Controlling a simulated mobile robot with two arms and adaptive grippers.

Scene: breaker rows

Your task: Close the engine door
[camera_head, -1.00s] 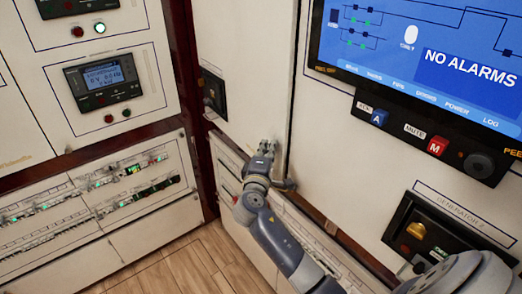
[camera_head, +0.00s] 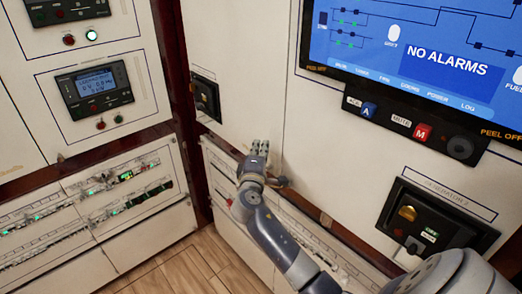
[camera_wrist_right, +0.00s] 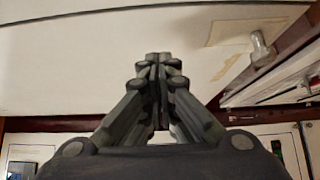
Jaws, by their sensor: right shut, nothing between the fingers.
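The engine door appears to be the white panel (camera_head: 235,60) left of the screen. It stands upright, and its right edge shows as a thin seam, looking nearly flush with the neighbouring panel. My right gripper (camera_head: 258,147) is shut and empty, with its fingertips at the lower right part of this door. I cannot tell whether they touch it. In the right wrist view the shut fingers (camera_wrist_right: 158,62) point at a white surface (camera_wrist_right: 100,60). My left gripper is not in view.
A black latch (camera_head: 206,97) sits on the panel's left side. The alarm screen (camera_head: 440,60) and generator switch box (camera_head: 435,218) are on the right. Breaker rows (camera_head: 100,195) are on the left wall. Wooden floor (camera_head: 185,270) shows below.

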